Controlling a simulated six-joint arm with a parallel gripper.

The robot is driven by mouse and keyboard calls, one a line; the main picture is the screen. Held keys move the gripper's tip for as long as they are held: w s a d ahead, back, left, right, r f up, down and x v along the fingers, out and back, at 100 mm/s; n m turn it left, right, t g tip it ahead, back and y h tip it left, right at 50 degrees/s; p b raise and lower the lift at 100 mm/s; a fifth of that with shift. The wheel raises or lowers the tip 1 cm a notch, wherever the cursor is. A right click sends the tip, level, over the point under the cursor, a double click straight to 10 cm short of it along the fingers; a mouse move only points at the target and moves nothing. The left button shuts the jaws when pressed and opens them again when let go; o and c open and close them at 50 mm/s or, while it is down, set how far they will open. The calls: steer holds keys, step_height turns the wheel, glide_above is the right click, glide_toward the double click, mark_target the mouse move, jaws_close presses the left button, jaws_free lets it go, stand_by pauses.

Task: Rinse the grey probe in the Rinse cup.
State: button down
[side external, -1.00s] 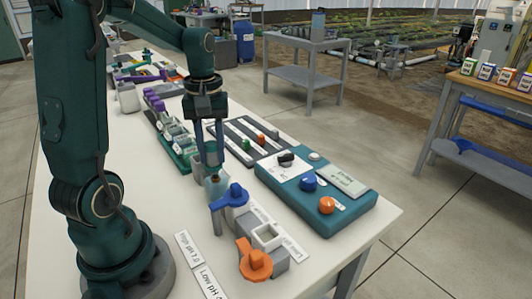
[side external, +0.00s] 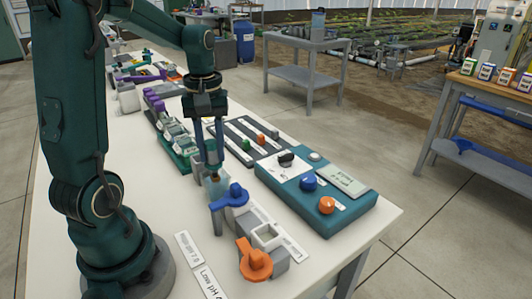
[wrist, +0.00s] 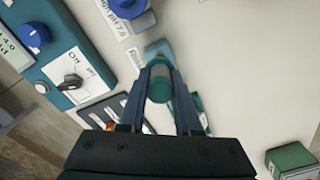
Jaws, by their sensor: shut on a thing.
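My gripper (side external: 213,165) is shut on the grey probe (wrist: 160,84), whose rounded grey-green body shows between the fingers in the wrist view. In the side view the fingers point down and largely hide the probe. Just below them stands a small bluish see-through cup (side external: 216,187), behind the blue-handled fixture. In the wrist view a label beside the blue-teal shape (wrist: 156,48) behind the probe seems to read Rinse. The probe's tip is hidden, so I cannot tell whether it is inside the cup.
A teal control box (side external: 325,195) with knobs stands to the right. A blue handle (side external: 230,196) and an orange handle (side external: 255,258) are in front. A green rack (side external: 176,150) with purple-topped items is at left.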

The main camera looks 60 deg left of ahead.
stand_by(0.4)
steer(key=shift+f, duration=0.75)
steer(key=shift+r, duration=0.8)
steer(key=shift+f, duration=0.15)
steer(key=shift+f, duration=0.65)
steer(key=shift+r, duration=0.1)
steer(key=shift+r, duration=0.7)
